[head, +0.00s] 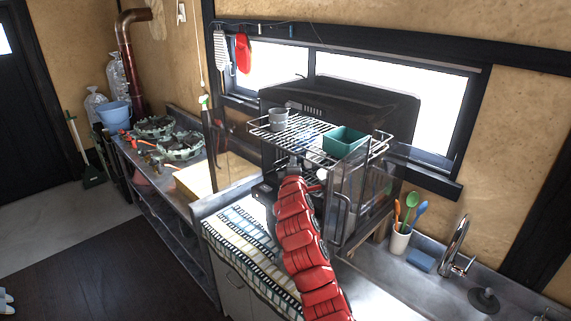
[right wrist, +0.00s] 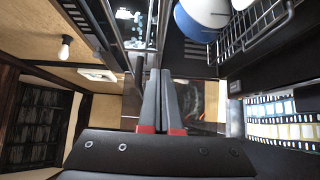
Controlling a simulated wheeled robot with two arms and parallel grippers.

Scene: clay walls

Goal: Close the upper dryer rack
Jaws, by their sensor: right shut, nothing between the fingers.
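The dish dryer (head: 345,105) is a dark cabinet on the counter with its clear doors standing open. Its upper wire rack (head: 262,131) is pulled out towards me, carrying a grey cup (head: 278,118) and a teal square container (head: 345,141). My right gripper (head: 293,163) is at the dryer's front, just below the front part of the upper rack; I cannot tell whether it touches. In the right wrist view its fingers (right wrist: 160,100) are shut and empty. A wire rack (right wrist: 262,22) and a blue-and-white bowl (right wrist: 202,18) show there at the top. My left gripper is not in view.
A striped cloth (head: 240,255) lies on the counter before the dryer. To the right are a utensil cup (head: 399,240), a blue sponge (head: 420,260) and a tap (head: 457,245). A clear door (head: 352,205) stands close right of my right arm.

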